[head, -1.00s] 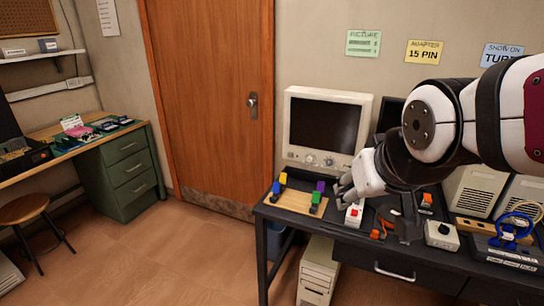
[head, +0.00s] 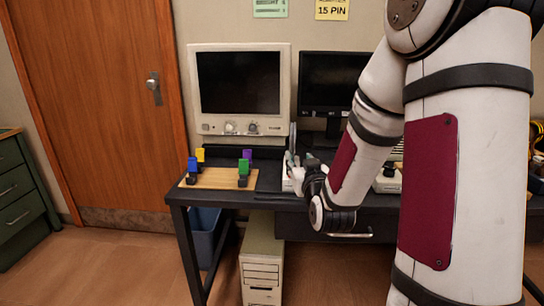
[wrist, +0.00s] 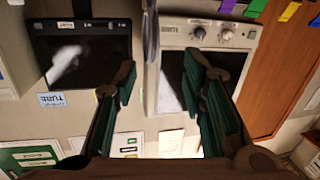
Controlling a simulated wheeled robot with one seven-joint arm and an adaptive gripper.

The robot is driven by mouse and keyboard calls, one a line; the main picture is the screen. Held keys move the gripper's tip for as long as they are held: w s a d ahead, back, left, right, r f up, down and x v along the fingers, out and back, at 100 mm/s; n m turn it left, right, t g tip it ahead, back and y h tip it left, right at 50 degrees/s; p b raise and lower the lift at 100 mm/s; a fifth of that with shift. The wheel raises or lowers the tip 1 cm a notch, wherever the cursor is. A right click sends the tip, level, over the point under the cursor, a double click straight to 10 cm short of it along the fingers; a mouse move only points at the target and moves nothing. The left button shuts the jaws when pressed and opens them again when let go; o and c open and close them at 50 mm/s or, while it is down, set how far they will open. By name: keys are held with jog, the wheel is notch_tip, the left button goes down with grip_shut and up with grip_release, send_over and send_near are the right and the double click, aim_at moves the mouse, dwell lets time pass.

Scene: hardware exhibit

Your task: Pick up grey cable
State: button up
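I cannot clearly make out a grey cable. A narrow grey upright strip (wrist: 151,32) shows between the two monitors in the wrist view, and I cannot tell whether it is the cable. My gripper (wrist: 162,80) is open in the wrist view, its two dark green-padded fingers wide apart with nothing between them. In the head view my gripper (head: 294,160) is over the desk, right of the wooden board and in front of the monitors. My arm hides much of the desk's right side.
A wooden board (head: 215,178) holds blue, yellow, green and purple pieces at the desk's left. A beige monitor (head: 240,128) and a dark monitor (head: 335,75) stand behind. A beige computer case (head: 262,265) and a blue bin (head: 203,235) are below. Floor at left is clear.

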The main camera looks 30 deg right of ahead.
aim_at(293, 147)
jog(key=x, duration=0.6)
jog(key=d+b+x, duration=0.1)
jog(key=x, duration=0.2)
jog(key=shift+s+f, duration=0.3)
jog(key=shift+f, duration=0.1)
jog(key=shift+f+b+x, duration=0.1)
jog(key=shift+b+x, duration=0.15)
jog(key=shift+x, duration=1.05)
jog(key=shift+f+b+x, duration=0.15)
jog(key=shift+b+x, duration=0.05)
jog(key=shift+x, duration=1.15)
jog(key=shift+c, duration=0.3)
grip_shut()
